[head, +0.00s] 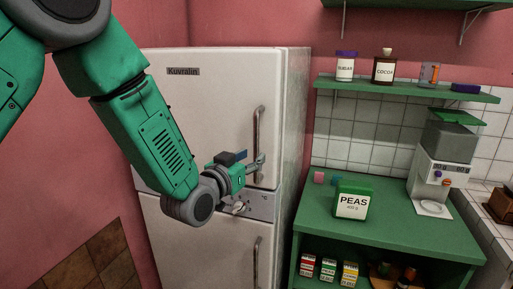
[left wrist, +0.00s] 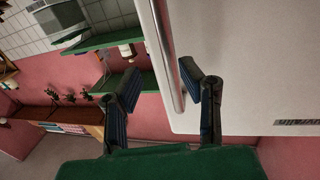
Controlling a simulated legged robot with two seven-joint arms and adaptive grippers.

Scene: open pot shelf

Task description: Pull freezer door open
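The white fridge-freezer has an upper door (head: 215,100) and a lower door (head: 200,235), each with a vertical bar handle on its right side. I cannot tell from labels which is the freezer. The upper handle (head: 258,130) also shows as a metal bar in the left wrist view (left wrist: 165,55). My left gripper (head: 259,163) is at the lower part of the upper handle. In the left wrist view its fingers (left wrist: 158,88) are spread, with the bar between them, nearer the right finger. Contact is unclear. Both doors look shut. My right gripper is not in view.
A green wall shelf (head: 405,88) holds jars. Pink wall is on the left. The space before the doors looks free except for my arm.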

